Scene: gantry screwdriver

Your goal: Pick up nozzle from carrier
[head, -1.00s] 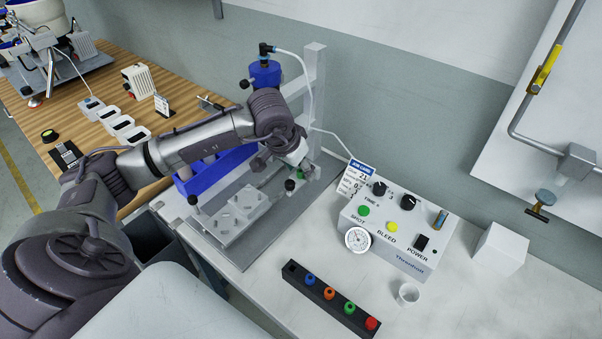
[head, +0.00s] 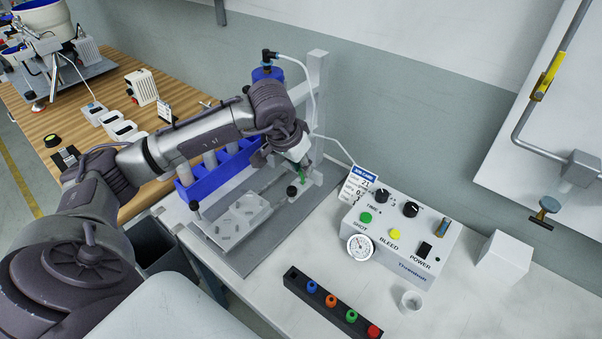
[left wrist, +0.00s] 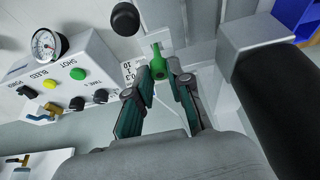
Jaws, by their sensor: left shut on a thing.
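The green nozzle (left wrist: 159,66) shows in the left wrist view between the fingertips, with its narrow end pointing away from the hand. My left gripper (left wrist: 160,74) is shut on it. In the head view the left gripper (head: 301,172) is at the foot of the grey upright, with a bit of green nozzle (head: 303,180) below the fingers. A grey block with slots (head: 240,218), perhaps the carrier, lies on the grey base plate to the left of the gripper. Whether the nozzle's tip touches anything below is unclear. My right gripper is not in view.
The white control box (head: 400,236) with gauge stands right of the gripper. A black strip (head: 318,301) with coloured caps lies in front. A grey upright (head: 318,85) and hose stand behind the gripper. A small cup (head: 411,302) stands at right.

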